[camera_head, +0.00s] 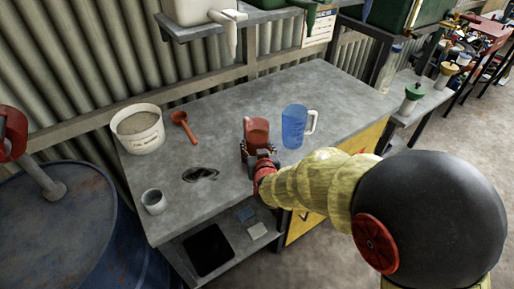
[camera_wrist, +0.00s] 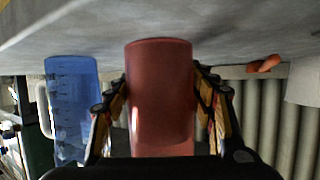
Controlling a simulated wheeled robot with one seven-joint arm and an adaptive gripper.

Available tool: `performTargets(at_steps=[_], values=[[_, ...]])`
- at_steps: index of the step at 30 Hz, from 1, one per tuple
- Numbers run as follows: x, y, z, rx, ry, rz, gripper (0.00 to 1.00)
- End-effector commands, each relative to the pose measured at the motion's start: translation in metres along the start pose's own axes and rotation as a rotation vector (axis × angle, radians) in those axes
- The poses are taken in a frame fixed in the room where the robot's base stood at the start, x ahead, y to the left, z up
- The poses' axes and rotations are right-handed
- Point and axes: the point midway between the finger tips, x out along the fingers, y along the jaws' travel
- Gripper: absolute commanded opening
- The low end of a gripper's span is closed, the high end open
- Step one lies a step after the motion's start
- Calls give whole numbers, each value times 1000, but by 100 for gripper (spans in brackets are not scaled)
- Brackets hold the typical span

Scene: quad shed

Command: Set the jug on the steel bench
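The grey steel bench (camera_head: 222,143) runs along the corrugated wall. A plain red jug-like vessel (camera_head: 257,130) is upright at the bench's middle; it also fills the centre of the upside-down wrist view (camera_wrist: 160,95). My gripper (camera_head: 258,152) has its fingers on both sides of the red vessel, seemingly touching it. I cannot tell whether its base rests on the bench or is just above. A clear blue measuring jug (camera_head: 293,127) with a pale handle stands on the bench to its right; in the wrist view it is at left (camera_wrist: 72,105).
A white bucket (camera_head: 138,130), a red scoop (camera_head: 184,127), a grey cup (camera_head: 154,201) and a dark hole or patch (camera_head: 200,174) are on the bench's left. A clear bottle (camera_head: 389,70) stands at the far right. A blue drum (camera_head: 70,225) is at left. The back right of the bench is clear.

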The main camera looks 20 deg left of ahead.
Motion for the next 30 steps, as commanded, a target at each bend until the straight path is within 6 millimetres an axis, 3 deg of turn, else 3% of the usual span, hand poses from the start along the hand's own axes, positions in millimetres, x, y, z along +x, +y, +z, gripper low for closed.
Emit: performTargets(at_steps=[9, 21, 30], values=[[0, 0, 0, 0, -1, 0, 73], [-2, 0, -4, 0, -1, 0, 73], [-58, -1, -6, 0, 0, -1, 73]])
